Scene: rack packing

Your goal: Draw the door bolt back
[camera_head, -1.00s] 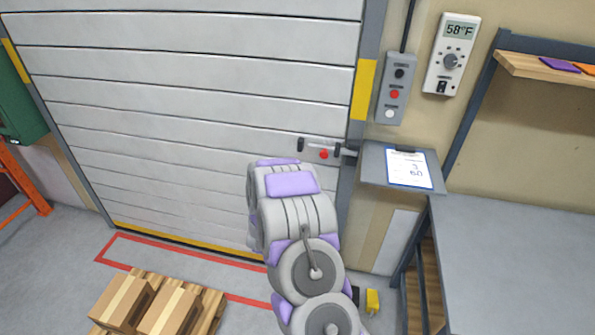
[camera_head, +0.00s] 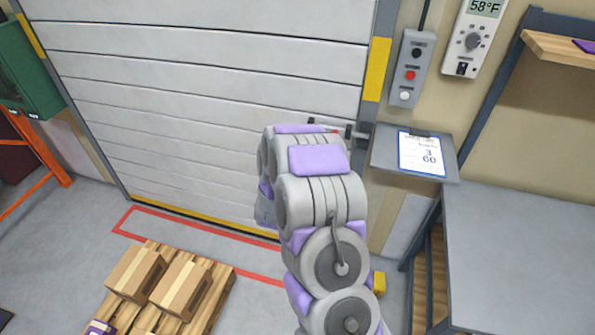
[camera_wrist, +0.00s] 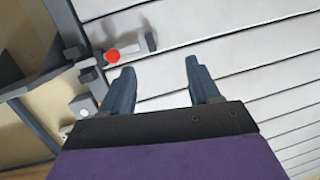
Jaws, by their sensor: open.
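The door bolt (camera_head: 350,132) is a short grey bar at the right edge of the white slatted door (camera_head: 200,90). My arm partly covers it in the head view, and little of its red knob shows. In the wrist view the red knob (camera_wrist: 112,56) is clear, on the bolt (camera_wrist: 130,50) between a pale bracket and dark fittings near the door frame. My gripper (camera_wrist: 157,68) is open and empty, with two blue-grey fingers pointing towards the door. The knob lies just beyond the left fingertip, outside the gap. My gripper is hidden behind my arm in the head view.
A grey shelf with a clipboard (camera_head: 422,153) juts out right of the bolt. A button box (camera_head: 410,70) hangs above it, and a grey workbench (camera_head: 520,250) stands at right. A pallet with cardboard boxes (camera_head: 135,274) lies on the floor at lower left.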

